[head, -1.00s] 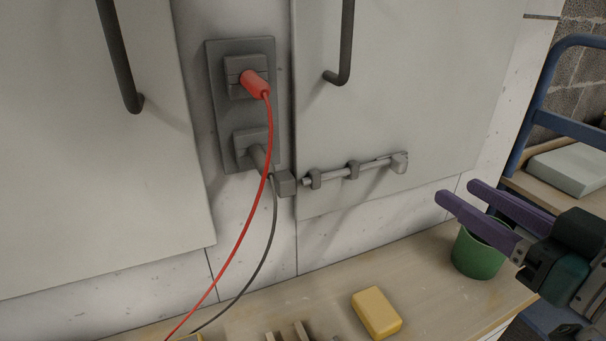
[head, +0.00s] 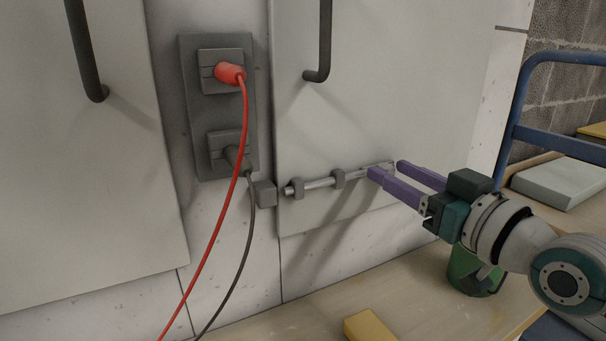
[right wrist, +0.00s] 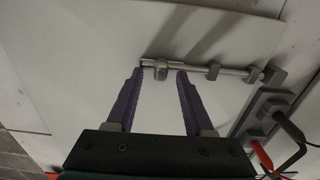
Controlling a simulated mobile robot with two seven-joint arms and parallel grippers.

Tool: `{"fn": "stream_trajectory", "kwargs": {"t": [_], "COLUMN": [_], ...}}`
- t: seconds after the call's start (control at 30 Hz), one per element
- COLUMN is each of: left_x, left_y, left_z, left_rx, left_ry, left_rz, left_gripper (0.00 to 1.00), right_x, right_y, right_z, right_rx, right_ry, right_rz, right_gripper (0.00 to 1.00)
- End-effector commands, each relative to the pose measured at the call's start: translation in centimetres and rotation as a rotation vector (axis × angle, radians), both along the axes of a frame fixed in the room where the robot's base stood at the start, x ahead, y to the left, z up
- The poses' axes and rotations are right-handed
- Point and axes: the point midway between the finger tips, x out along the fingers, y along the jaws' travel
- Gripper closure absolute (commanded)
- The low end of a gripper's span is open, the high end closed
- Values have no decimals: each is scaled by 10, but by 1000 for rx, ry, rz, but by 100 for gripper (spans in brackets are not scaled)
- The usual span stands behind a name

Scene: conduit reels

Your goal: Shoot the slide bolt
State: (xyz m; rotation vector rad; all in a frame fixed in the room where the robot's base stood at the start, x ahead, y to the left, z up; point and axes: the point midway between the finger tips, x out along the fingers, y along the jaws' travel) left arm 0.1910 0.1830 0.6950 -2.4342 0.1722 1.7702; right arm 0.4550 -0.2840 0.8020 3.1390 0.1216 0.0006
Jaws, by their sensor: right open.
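The slide bolt (head: 318,184) is a grey metal rod running through brackets low on the right cabinet door (head: 400,90). My left gripper is not in view.
A grey socket panel (head: 217,108) left of the door holds a red plug (head: 229,73) and a grey plug, with cables hanging down. A green cup (head: 462,268) and a yellow block (head: 368,328) are on the bench below. A blue rail (head: 525,100) stands at right.

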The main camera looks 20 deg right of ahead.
Motion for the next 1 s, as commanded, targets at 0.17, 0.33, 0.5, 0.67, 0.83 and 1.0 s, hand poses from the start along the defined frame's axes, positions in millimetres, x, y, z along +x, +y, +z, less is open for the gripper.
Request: {"fn": "stream_trajectory", "kwargs": {"t": [0.17, 0.33, 0.5, 0.67, 0.83, 1.0], "left_x": [0, 0, 0, 0, 0, 0], "left_y": [-2, -2, -2, -2, -1, 1], "left_z": [0, 0, 0, 0, 0, 0], "left_rx": [-5, -7, -7, -7, -2, 2], "left_ry": [0, 0, 1, 1, 0, 1], "left_rz": [4, 5, 4, 4, 1, -2], "left_gripper": [100, 100, 100, 100, 100, 100], "right_x": [1, 1, 1, 0, 0, 1], "right_y": [0, 0, 0, 0, 0, 0], "right_z": [0, 0, 0, 0, 0, 0], "right_rx": [0, 0, 0, 0, 0, 0], "right_ry": [1, 1, 1, 1, 1, 1], "right_rz": [0, 0, 0, 0, 0, 0], "right_gripper": [48, 58, 77, 95, 100, 100]}}
